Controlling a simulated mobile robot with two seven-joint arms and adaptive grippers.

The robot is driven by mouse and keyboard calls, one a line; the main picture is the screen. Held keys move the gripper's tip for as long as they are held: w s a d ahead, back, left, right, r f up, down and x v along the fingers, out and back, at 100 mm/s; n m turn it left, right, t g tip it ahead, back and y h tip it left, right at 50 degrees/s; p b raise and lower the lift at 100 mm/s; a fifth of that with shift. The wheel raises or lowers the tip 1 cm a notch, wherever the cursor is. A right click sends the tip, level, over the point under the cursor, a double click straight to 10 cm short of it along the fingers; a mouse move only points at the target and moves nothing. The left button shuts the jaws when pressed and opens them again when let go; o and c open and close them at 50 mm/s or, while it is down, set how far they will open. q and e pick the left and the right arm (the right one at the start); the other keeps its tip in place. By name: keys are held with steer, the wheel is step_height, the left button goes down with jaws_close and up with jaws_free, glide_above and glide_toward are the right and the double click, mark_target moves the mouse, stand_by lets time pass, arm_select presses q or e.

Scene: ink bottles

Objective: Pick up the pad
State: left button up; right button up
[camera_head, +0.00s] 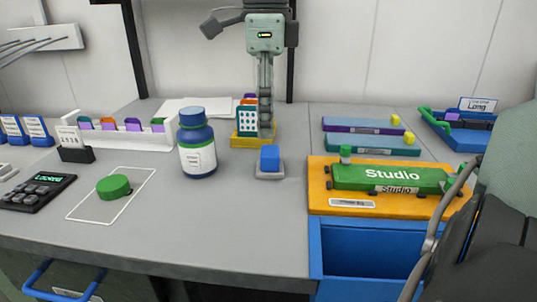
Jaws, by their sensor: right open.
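Nothing in view is plainly marked as the pad, and I cannot tell for sure which thing it is. A blue block (270,158) sits on a small grey base at the middle of the table. A green round piece (114,187) lies inside a white outlined area (137,203) at the left. My right gripper (447,227) is large at the right edge, close to the camera and partly cut off. It is open, and I see nothing held in it. My left gripper is out of view.
A blue bottle (197,145) stands left of the blue block. An orange board (318,190) carries a green "Studio" case (350,174). Below is an open blue drawer (370,240). A blue tray (462,138) is at the back right. Grey table before the blue block is clear.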

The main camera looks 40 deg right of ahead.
mark_target(267, 150)
step_height(267, 150, down, 3)
steer(key=shift+s+r, duration=0.15)
step_height(267, 150, down, 4)
steer(key=shift+f, duration=0.25)
steer(key=shift+c, duration=0.6)
steer(key=c, duration=1.1)
steer(key=shift+r, duration=0.15)
